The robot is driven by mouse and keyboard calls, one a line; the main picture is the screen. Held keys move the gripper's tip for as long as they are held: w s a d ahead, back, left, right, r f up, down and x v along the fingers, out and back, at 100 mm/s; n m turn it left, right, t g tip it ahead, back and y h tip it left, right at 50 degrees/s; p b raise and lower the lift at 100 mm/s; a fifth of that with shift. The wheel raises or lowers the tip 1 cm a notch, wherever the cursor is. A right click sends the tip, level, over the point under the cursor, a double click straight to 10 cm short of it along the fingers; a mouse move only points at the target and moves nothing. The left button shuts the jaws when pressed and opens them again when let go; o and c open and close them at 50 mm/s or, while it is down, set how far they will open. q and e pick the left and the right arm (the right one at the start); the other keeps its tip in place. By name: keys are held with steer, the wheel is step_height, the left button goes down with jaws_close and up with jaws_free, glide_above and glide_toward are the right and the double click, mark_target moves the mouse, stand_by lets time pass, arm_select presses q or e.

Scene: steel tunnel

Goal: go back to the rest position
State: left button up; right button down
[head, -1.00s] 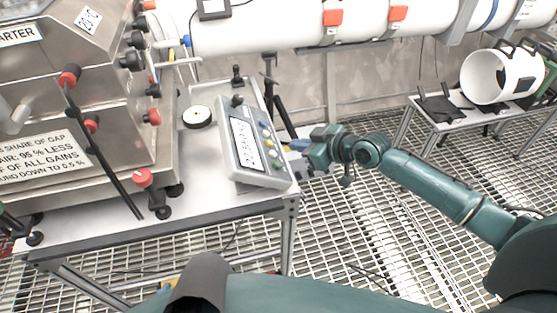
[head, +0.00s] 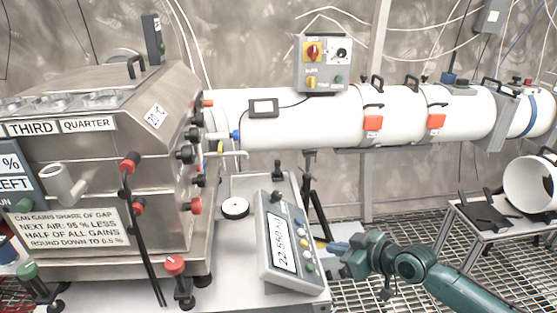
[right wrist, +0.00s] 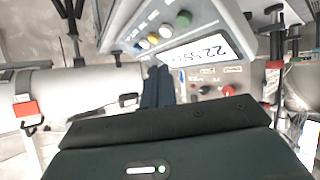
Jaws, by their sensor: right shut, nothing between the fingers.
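My right gripper (head: 338,247) is at the right edge of the steel table, beside the grey control box (head: 288,240) with its lit display. Its fingers are shut and hold nothing. Whether the fingertips touch the box cannot be told. In the right wrist view the closed dark fingers (right wrist: 158,86) point toward the box's side, and the display and coloured buttons show upside down above. My right arm reaches in from the lower right. My left gripper is out of view.
A steel cabinet (head: 150,130) with red and black knobs stands at left. A long white pipe (head: 300,125) runs across the back, with a switch box (head: 325,63) above it. A side table (head: 485,236) bears a white drum (head: 530,184) at right. Grating floor lies between.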

steer(key=shift+m, duration=0.5)
steer(key=s+a+f, duration=0.1)
steer(key=s+f, duration=0.1)
steer(key=s+a+f, duration=0.3)
steer(key=s+f, duration=0.1)
steer(key=shift+s+a, duration=0.2)
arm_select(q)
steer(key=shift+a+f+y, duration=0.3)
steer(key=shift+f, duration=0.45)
arm_select(e)
steer(key=s+d+f+m+h, duration=0.1)
steer(key=s+f, duration=0.3)
steer(key=s, duration=0.5)
steer(key=s+d+f+m+h, duration=0.1)
steer(key=s+f+m+h, duration=0.3)
steer(key=s, duration=0.5)
steer(key=shift+s+f, duration=0.35)
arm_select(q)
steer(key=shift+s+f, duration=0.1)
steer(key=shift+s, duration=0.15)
arm_select(e)
steer(key=shift+a, duration=0.1)
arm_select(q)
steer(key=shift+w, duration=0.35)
